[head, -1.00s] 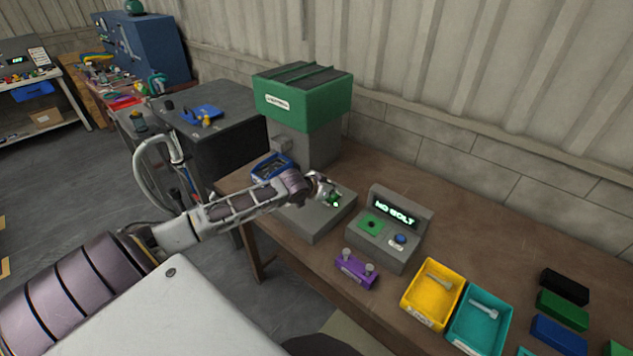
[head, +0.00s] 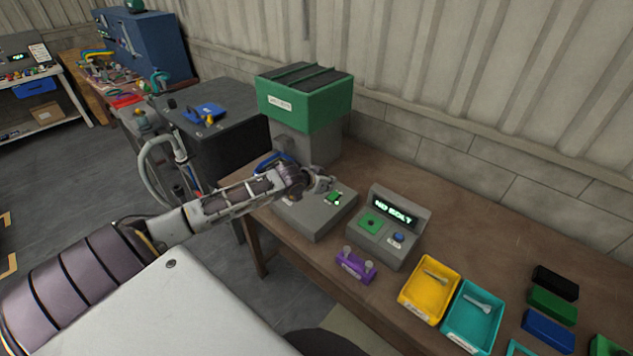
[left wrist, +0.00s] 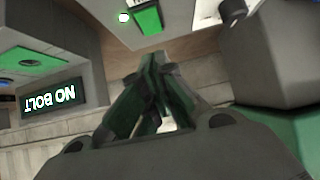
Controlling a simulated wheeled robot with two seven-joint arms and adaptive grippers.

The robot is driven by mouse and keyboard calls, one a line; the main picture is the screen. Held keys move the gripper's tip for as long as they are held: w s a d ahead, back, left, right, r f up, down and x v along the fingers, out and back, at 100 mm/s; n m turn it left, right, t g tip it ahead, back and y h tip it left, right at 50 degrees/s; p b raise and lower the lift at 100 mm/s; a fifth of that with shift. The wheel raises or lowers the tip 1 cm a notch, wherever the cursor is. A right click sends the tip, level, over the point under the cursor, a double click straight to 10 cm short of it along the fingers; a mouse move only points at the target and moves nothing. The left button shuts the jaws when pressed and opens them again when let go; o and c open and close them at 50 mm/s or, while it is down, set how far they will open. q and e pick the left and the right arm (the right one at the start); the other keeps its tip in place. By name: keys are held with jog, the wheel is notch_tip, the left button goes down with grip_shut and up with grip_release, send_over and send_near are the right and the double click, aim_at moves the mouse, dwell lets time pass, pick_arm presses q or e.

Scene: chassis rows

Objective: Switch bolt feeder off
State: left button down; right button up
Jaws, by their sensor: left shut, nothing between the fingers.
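The bolt feeder is a grey machine with a green hopper (head: 305,98) and a low grey base (head: 318,220) on the brown workbench. A green switch (head: 332,198) sits on top of the base beside a small lit lamp (head: 337,203). In the left wrist view the green switch (left wrist: 148,20) and the glowing lamp (left wrist: 124,17) show at the top, beyond my fingers. My left gripper (head: 325,184) is shut and empty, just behind the switch and seemingly apart from it. It also shows in the left wrist view (left wrist: 155,65). My right gripper is out of view.
A grey console (head: 385,240) reading "NO BOLT" stands right of the feeder base, with a green pad and a blue button. A purple holder (head: 355,267), a yellow tray (head: 430,290) and a teal tray (head: 473,318) lie in front and right. The bench behind the trays is clear.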

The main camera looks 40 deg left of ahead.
pick_arm(q)
jog(key=v, duration=0.8)
jog(key=shift+b, duration=0.3)
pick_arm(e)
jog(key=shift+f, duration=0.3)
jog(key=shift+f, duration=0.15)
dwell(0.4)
